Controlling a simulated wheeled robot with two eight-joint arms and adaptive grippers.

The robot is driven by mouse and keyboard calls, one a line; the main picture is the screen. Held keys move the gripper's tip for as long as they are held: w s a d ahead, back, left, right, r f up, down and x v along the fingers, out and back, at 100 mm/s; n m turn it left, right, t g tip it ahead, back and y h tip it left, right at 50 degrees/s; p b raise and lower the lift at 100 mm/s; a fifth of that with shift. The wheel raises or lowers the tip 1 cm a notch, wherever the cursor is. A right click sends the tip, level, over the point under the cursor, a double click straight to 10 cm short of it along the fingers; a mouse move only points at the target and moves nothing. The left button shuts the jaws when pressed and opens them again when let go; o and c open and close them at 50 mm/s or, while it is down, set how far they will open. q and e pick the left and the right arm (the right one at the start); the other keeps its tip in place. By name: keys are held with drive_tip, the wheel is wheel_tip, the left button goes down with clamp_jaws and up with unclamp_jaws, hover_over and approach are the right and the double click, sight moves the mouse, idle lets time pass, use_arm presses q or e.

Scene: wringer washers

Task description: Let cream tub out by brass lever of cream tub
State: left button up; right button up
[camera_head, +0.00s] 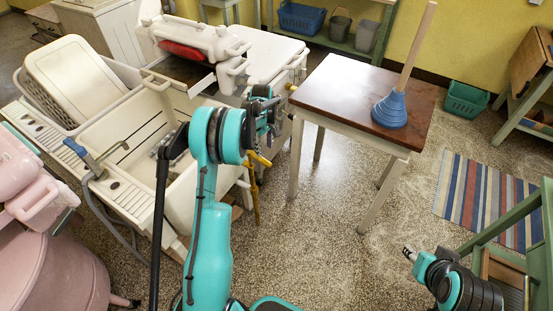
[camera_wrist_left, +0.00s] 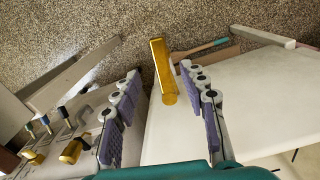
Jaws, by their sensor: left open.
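The cream tub (camera_head: 268,52), a wringer washer, stands at the upper middle of the head view, partly hidden behind my left arm. A yellow brass lever (camera_head: 258,158) shows just below my left gripper (camera_head: 264,112). In the left wrist view, the brass lever (camera_wrist_left: 163,72) stands beside a cream surface (camera_wrist_left: 240,110), which I take to be the tub's side. There my left gripper (camera_wrist_left: 160,77) is open, and the lever appears between its fingertips. I cannot tell whether they touch it. My right gripper (camera_head: 409,253) is small at the lower right, far from the tub.
A double wash sink (camera_head: 128,190) stands left of my left arm, with a pink washer (camera_head: 55,250) at far left. A brown-topped table (camera_head: 345,95) holds a blue plunger (camera_head: 391,108). Small brass taps (camera_wrist_left: 72,150) show in the wrist view.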

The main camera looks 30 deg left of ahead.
sight(265, 161)
use_arm(q)
wheel_tip(265, 161, down, 8)
drive_tip(key=b, duration=0.3)
drive_tip(key=shift+r, duration=0.1)
clamp_jaws()
